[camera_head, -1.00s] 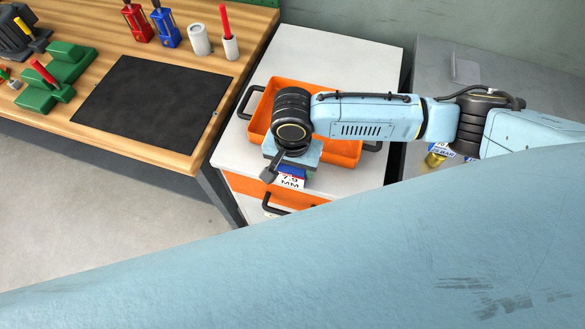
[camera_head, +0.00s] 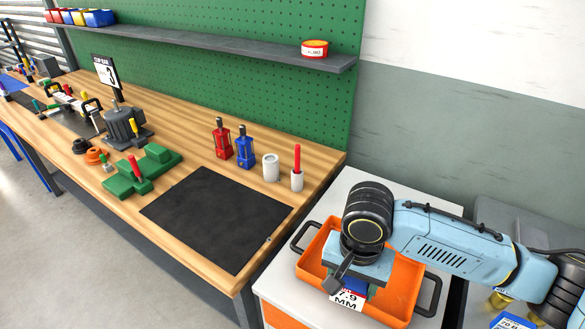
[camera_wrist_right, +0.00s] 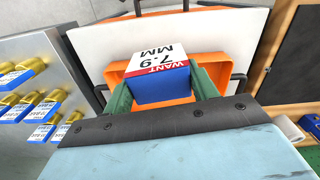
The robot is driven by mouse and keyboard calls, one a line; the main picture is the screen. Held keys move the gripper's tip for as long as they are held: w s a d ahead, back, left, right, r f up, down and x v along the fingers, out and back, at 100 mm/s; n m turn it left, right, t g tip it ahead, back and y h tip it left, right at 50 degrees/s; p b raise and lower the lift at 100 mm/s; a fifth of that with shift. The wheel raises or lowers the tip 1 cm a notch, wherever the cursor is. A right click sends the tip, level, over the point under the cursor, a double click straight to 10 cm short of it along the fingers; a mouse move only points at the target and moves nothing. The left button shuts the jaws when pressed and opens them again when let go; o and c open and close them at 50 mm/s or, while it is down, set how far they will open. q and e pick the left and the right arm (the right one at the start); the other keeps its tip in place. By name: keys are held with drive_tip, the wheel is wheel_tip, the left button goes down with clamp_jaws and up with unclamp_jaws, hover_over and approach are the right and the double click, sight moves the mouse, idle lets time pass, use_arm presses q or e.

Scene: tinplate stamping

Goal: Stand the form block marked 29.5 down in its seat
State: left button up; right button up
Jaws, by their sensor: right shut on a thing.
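My right gripper (camera_head: 352,281) is shut on a blue block (camera_wrist_right: 162,90). The block's white and red label reads "WANT 7.9 MM"; it also shows in the head view (camera_head: 347,299). In the right wrist view green fingers (camera_wrist_right: 161,86) stand on both sides of the block. The block is over the front part of an orange tray (camera_head: 312,248); I cannot tell how far above. No marking 29.5 is readable, and I cannot make out a seat for it. My left gripper is out of view.
The tray has black handles and sits on a white cabinet (camera_head: 340,190). The wooden bench (camera_head: 220,258) at left bears a black mat (camera_head: 215,215), green blocks (camera_head: 158,160), red and blue holders and white cups. Brass pieces with blue labels (camera_wrist_right: 40,112) lie on the grey surface beside the cabinet.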

drive_tip(key=w+d+r+n+b, duration=0.3)
drive_tip(key=w+d+r+n, duration=0.2)
drive_tip(key=d, duration=0.3)
drive_tip(key=shift+w+b, duration=0.3)
drive_tip(key=shift+b, duration=0.1)
drive_tip(key=shift+a, duration=0.1)
